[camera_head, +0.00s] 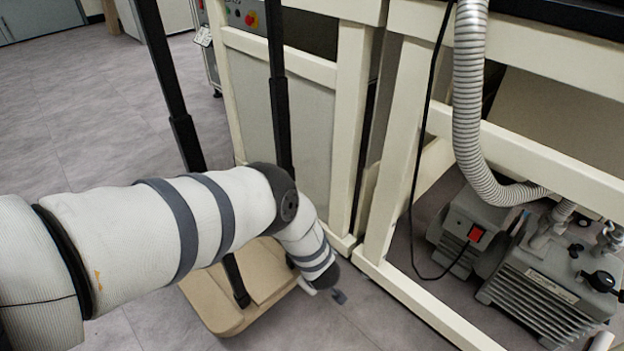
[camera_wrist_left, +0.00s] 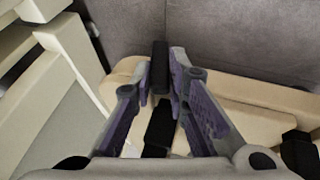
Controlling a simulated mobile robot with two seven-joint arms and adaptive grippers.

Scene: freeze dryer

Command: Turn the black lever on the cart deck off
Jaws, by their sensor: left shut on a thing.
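The cart deck (camera_head: 215,318) is a beige board low on the floor, with black uprights rising from it; its tan surface also shows in the left wrist view (camera_wrist_left: 255,95). The black lever (camera_wrist_left: 160,66) stands between the fingertips of my left gripper (camera_wrist_left: 160,82), which is shut on it. A second black piece (camera_wrist_left: 159,127) shows lower down between the fingers; I cannot tell whether it belongs to the lever. In the head view my left arm reaches down beside the deck and hides most of the gripper and the lever. My right gripper is not in view.
A cream frame (camera_head: 347,125) stands close to the right of the deck. A grey vacuum pump (camera_head: 545,285) with a ribbed hose (camera_head: 468,110) and a black cable sits under it. Open grey floor (camera_head: 75,110) lies to the left.

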